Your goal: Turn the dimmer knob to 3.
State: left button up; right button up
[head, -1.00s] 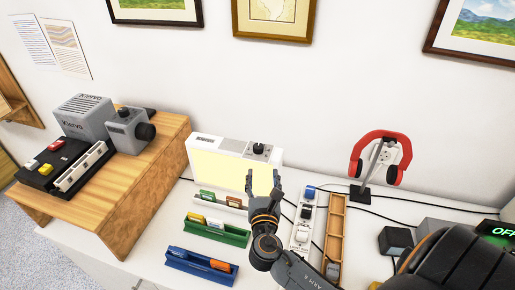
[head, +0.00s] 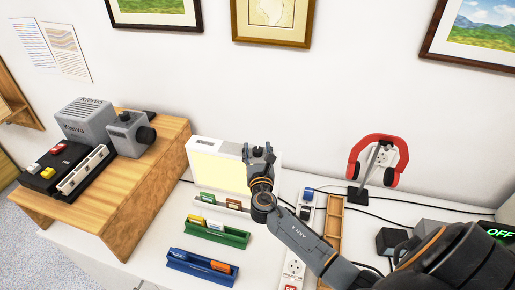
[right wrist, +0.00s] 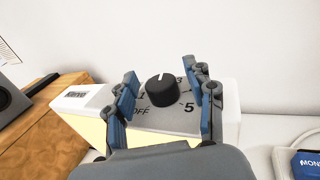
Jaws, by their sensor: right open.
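The dimmer knob (right wrist: 161,91) is a black round knob with a pale pointer line, on a grey dial plate marked OFF, 1, 3 and 5. It sits on top of a white light box (head: 210,165) with a glowing pale yellow front. My right gripper (right wrist: 167,92) is open, with one blue-padded finger on each side of the knob; a gap shows at both sides. In the head view my right gripper (head: 259,152) hides the knob. My left gripper is not in view.
Green (head: 217,233) and blue (head: 201,267) trays with small slides lie in front of the light box. A wooden shelf (head: 150,190) stands left.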

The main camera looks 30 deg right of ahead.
jog(key=shift+w+d, duration=0.15)
jog(key=shift+c, duration=0.2)
grip_shut()
jog(key=m+g+h+b, duration=0.1)
jog(key=m+g+h, duration=0.1)
jog(key=h, duration=0.1)
jog(key=shift+w+f+m, duration=0.1)
jog(key=shift+f+m, duration=0.05)
jog(key=shift+m, duration=0.25)
jog(key=shift+m+g+h+b, duration=0.45)
jog(key=shift+m+g+h, duration=0.45)
jog(key=shift+g+h, duration=0.4)
